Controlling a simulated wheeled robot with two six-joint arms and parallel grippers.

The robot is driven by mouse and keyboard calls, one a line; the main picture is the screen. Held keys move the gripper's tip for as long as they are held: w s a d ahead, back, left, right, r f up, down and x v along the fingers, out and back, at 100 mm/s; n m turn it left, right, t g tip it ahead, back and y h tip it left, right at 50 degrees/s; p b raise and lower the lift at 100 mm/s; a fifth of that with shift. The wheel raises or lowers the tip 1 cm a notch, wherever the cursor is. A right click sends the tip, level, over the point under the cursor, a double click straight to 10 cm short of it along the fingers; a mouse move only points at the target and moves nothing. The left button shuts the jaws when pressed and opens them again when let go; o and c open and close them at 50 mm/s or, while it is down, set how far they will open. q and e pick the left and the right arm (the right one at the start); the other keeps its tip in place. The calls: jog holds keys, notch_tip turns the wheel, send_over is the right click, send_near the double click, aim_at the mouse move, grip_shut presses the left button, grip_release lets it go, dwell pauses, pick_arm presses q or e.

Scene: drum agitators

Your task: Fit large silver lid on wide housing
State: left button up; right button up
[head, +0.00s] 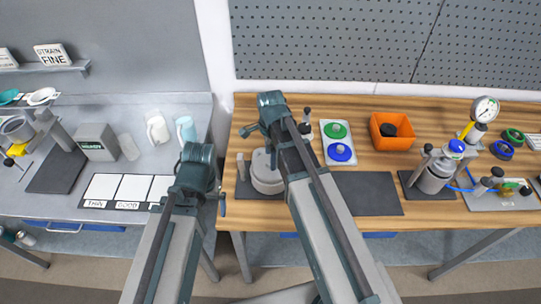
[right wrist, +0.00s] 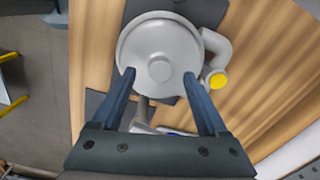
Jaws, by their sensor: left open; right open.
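A round silver-grey piece (right wrist: 160,45) with a raised rim and a central knob fills the top of the right wrist view. In the head view the pale round housing (head: 267,181) stands on a dark mat, partly hidden by my right arm. I cannot tell whether the knobbed top is a separate lid resting on the housing. My right gripper (right wrist: 158,78) is open above it, its fingers spread on either side of the knob, apart from it. My left gripper (head: 198,178) is open and empty near the gap between the two tables; its fingertips are mostly hidden.
A grey elbow pipe with a yellow end (right wrist: 218,80) sits right beside the round piece. A tray with green and blue discs (head: 338,143), an orange bin (head: 392,143) and a gauge assembly (head: 484,110) stand to the right. The dark mat (head: 365,195) at centre-right is bare.

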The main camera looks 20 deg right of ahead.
notch_tip(320, 180, up, 12)
jog(key=p, duration=1)
jog(key=shift+f+p, duration=0.15)
jog(key=shift+p, duration=0.25)
jog(key=shift+f, duration=0.1)
notch_tip(320, 180, down, 13)
jog(key=b, duration=1.3)
jog(key=shift+f, duration=0.1)
